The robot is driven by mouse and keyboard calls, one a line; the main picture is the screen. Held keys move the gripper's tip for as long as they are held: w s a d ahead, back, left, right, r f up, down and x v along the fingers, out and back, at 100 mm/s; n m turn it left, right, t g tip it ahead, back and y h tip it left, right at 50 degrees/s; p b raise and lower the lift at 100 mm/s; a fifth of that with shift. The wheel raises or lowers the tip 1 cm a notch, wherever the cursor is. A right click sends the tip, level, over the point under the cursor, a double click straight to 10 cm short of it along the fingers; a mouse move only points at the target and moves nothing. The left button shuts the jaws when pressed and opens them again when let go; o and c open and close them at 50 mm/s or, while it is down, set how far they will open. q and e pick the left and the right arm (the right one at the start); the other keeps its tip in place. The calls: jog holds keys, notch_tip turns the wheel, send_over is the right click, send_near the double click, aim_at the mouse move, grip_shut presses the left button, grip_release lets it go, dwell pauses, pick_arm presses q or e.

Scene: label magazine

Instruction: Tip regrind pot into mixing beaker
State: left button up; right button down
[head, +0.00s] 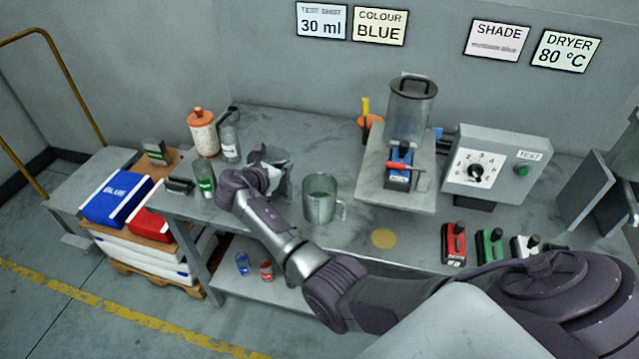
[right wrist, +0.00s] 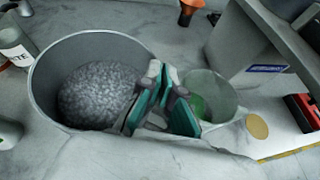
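The regrind pot is a wide grey pot (right wrist: 40,93) holding grey granules in the right wrist view. In the head view it is mostly hidden behind my right gripper (head: 268,172). In the right wrist view my right gripper (right wrist: 163,80) has its teal-padded fingers close together on the pot's right rim, one inside and one outside; they look shut on the wall. The mixing beaker (head: 319,205) is a grey cup with a handle, standing upright just right of the gripper. It also shows in the right wrist view (right wrist: 225,100), with green contents. My left gripper is not in view.
An orange-lidded jar (head: 203,135) and bottles (head: 230,146) stand behind left. A hopper machine (head: 408,115) and a dial box (head: 495,165) stand right of the beaker. Red (head: 454,243), green and white items line the front right. A tan disc (head: 383,238) marks clear bench.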

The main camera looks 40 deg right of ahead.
jog(key=shift+s+d+r+m+t+y+b, duration=0.4)
jog(key=shift+s+d+r+m+t, duration=0.1)
jog(key=shift+s+d+m, duration=0.25)
jog(key=shift+s+d+r+m+t+y+b, duration=0.4)
jog(key=shift+s+d+r+m, duration=0.15)
jog(key=shift+s, duration=0.25)
jog(key=shift+s+d+r+m+t+y+b, duration=0.4)
jog(key=shift+s+d+r+m, duration=0.15)
jog(key=shift+s+m, duration=0.2)
jog(key=shift+s+d+f+m+t, duration=0.2)
jog(key=shift+f+m+t, duration=0.05)
jog(key=shift+t, duration=0.05)
jog(key=shift+f+y, duration=0.3)
jog(key=shift+f, duration=0.1)
jog(key=shift+s+d+m+t+p, duration=0.15)
jog(key=shift+m+t+p, duration=0.25)
jog(key=shift+m+t, duration=0.3)
dwell(0.3)
jog(key=shift+f+m+t+y+b, duration=0.3)
jog(key=shift+f+m+b, duration=0.35)
jog(key=shift+f, duration=0.1)
dwell(1.0)
jog(key=shift+s+m+t, duration=0.1)
jog(key=shift+m+t, duration=0.3)
jog(key=shift+m, duration=0.05)
dwell(1.8)
